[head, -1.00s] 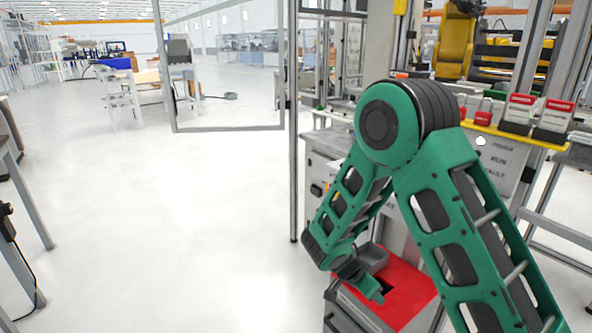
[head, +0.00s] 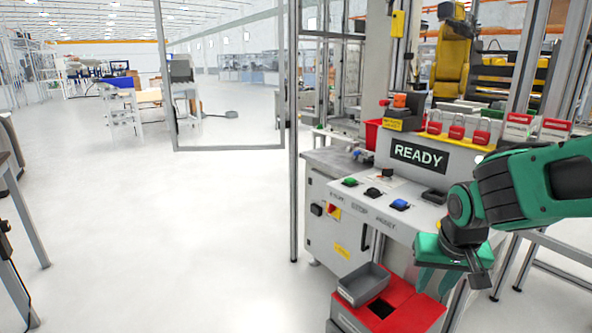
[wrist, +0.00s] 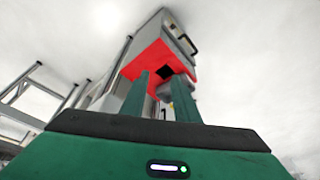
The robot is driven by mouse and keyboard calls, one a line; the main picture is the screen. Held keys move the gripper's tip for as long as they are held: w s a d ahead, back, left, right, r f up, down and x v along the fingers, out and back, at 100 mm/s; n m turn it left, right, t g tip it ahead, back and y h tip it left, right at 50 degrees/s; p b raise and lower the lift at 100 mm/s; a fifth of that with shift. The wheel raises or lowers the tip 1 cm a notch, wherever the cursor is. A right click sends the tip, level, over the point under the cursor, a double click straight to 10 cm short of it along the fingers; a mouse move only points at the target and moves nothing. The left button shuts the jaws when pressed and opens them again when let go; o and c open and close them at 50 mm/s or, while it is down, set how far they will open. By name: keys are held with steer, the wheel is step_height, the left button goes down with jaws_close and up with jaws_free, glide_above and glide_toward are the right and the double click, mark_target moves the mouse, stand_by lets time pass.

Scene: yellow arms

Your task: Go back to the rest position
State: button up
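My green arm (head: 530,190) reaches in from the right edge in the head view. My gripper (head: 437,281) hangs at its end, in front of the console and above and right of the red-topped box. In the wrist view my gripper's two green fingers (wrist: 160,80) stand apart with nothing between them. Beyond them the red top (wrist: 150,62) of the box shows, with its dark square opening.
The control console (head: 340,215) has green, black and blue buttons and a READY display (head: 419,157). A grey tray (head: 364,284) sits on the red-topped box (head: 405,308). Red padlocks (head: 457,127) line a yellow shelf. The floor (head: 180,230) to the left is clear.

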steer(key=s+d+m+g, duration=0.1)
steer(key=s+d, duration=0.2)
steer(key=s, duration=0.4)
steer(key=s+d+r+m+g, duration=0.1)
steer(key=s+d, duration=0.3)
steer(key=s, duration=0.3)
steer(key=s+d+m+g+y, duration=0.1)
steer(key=s+d, duration=0.3)
steer(key=s, duration=0.3)
steer(key=shift+d+r+m+g, duration=0.2)
steer(key=shift+r+m+g, duration=0.05)
steer(key=shift+m+g, duration=0.15)
steer(key=shift+w+f, duration=0.25)
steer(key=shift+w, duration=0.3)
